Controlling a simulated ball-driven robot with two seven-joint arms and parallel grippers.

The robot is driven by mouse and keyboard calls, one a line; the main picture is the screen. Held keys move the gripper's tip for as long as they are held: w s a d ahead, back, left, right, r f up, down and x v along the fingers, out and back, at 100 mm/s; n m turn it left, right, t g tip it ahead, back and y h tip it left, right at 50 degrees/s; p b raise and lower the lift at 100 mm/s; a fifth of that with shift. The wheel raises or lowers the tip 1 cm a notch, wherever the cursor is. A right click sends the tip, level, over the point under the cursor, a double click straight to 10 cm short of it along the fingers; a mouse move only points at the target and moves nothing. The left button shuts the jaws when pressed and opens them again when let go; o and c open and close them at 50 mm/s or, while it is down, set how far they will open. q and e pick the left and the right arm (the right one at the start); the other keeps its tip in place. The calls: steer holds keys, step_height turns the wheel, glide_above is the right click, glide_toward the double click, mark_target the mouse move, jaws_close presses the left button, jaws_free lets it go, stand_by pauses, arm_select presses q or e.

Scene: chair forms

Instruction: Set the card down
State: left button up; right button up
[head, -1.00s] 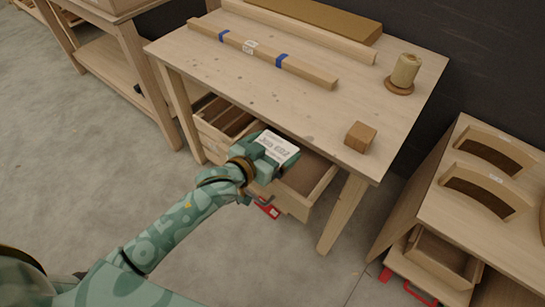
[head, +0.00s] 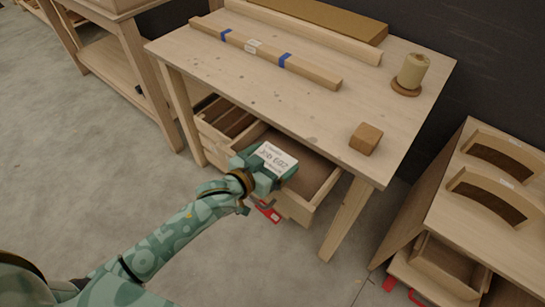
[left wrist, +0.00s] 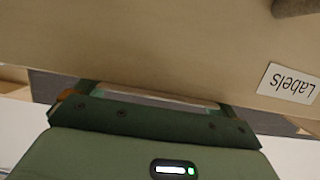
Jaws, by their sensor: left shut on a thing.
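The white card (head: 272,160) carries printed text that reads like "Job 602". My left gripper (head: 266,168) is shut on the card and holds it at the open drawer (head: 318,178) under the workbench. In the head view the card is face up and slightly tilted, over the drawer's near left part. In the left wrist view my gripper (left wrist: 150,115) is close to a wooden panel (left wrist: 130,45) with a "Labels" tag (left wrist: 290,83). The card is mostly hidden there. My right gripper is not in view.
The workbench top (head: 230,85) above the drawer holds a taped wooden strip (head: 265,52), a small wooden block (head: 366,138) and a twine spool (head: 411,74). A bench leg (head: 346,215) stands right of the drawer. A red clamp (head: 268,212) shows below it.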

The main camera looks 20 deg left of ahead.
arm_select(q)
steer(key=o, duration=0.6)
steer(key=shift+r, duration=0.1)
steer(key=shift+r, duration=0.3)
steer(key=p+v, duration=0.1)
steer(key=v, duration=0.3)
steer(key=p+v, duration=0.2)
steer(key=v, duration=0.2)
steer(key=p+v, duration=0.1)
steer(key=v, duration=0.3)
steer(key=shift+r, duration=0.3)
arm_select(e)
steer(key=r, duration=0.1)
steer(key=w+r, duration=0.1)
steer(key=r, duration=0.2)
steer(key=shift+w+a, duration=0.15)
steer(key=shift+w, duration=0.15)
